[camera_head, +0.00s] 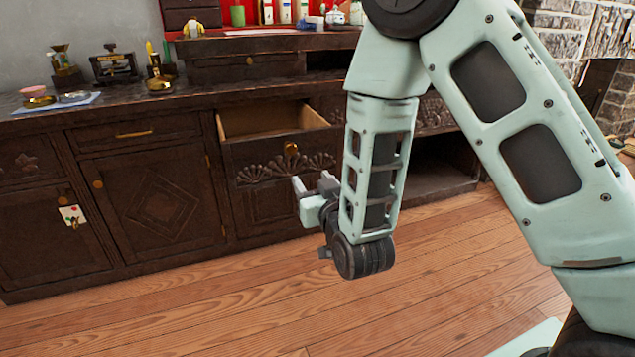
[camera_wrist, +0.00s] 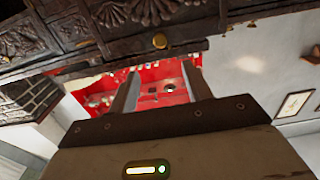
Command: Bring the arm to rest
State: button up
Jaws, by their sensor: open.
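My gripper (camera_head: 312,187) hangs at the end of my bent pale green arm, in front of the dark carved sideboard (camera_head: 140,190). In the wrist view its two fingers (camera_wrist: 161,78) stand apart with nothing between them. Past the fingers, that view shows the red-backed shelf (camera_wrist: 165,85) with small items too blurred to name. In the head view, the gripper appears below and to the right of an open drawer (camera_head: 262,122). I cannot tell the exact gap to the sideboard. Part of the sideboard is hidden behind my arm.
A small patterned teapot (camera_head: 335,17) and several jars stand at the back. A balance-like device (camera_head: 114,65), a pink bowl (camera_head: 33,91) and brass items stand on the left counter. A tag (camera_head: 72,215) hangs on the left door. The wooden floor (camera_head: 240,300) in front is clear.

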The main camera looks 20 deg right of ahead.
jog(key=shift+s, duration=0.95)
jog(key=shift+a, duration=0.1)
jog(key=s+a+f+n+g+y+p, duration=0.1)
jog(key=s+a+n+g+y, duration=0.3)
jog(key=s+a+g, duration=0.75)
jog(key=s+d+r+n+g+h+p, duration=0.1)
jog(key=s+d+r+n+g+h, duration=0.15)
jog(key=s, duration=0.65)
jog(key=s+d+r+n+g+h+p, duration=0.1)
jog(key=s+d+r+g, duration=0.2)
jog(key=s, duration=0.6)
notch_tip(320, 180, up, 36)
jog(key=g+p, duration=0.1)
jog(key=p, duration=3.5)
jog(key=shift+w+r+p, duration=0.15)
jog(key=shift+w+p, duration=0.2)
jog(key=shift+p, duration=0.05)
